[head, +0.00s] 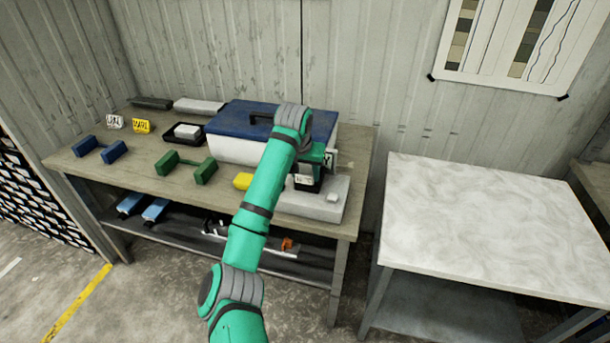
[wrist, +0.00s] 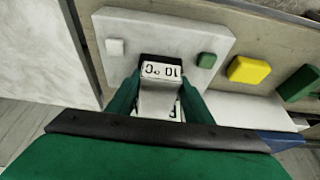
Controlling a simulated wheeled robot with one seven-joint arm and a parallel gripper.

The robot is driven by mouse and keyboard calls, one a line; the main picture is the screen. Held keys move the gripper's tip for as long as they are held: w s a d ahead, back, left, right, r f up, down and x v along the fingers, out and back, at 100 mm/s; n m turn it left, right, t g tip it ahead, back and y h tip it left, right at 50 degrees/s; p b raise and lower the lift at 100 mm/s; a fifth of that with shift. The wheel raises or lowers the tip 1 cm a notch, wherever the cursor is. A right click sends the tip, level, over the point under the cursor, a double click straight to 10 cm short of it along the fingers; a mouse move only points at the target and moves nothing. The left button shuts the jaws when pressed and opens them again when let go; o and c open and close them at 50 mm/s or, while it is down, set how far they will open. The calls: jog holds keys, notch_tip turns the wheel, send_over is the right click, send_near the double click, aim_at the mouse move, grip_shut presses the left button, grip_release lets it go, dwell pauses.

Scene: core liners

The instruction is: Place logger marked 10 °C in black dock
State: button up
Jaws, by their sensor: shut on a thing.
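My gripper (wrist: 159,98) is shut on a white logger (wrist: 160,72). The logger's label reads "10 °C" upside down in the wrist view, and a second white face with a partly hidden mark shows between the fingers. The head view shows the logger (head: 303,179) at my gripper (head: 311,172), over the grey slab (head: 290,205). A black part (wrist: 161,58) shows along the logger's far edge. I cannot tell whether it is the black dock or part of the logger, nor whether the logger touches the slab.
The slab also bears a white block (wrist: 115,47) and a small green block (wrist: 207,60). A yellow block (head: 243,181) lies beside it. A blue-lidded cooler (head: 225,150) stands behind. The pale right table (head: 480,215) is bare.

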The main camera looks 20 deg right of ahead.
jog(key=shift+f, duration=0.5)
jog(key=shift+f, duration=0.6)
jog(key=o, duration=1.1)
jog(key=shift+o, duration=0.2)
jog(key=shift+r, duration=0.1)
jog(key=shift+r, duration=0.3)
jog(key=v, duration=1.2)
jog(key=shift+r, duration=0.15)
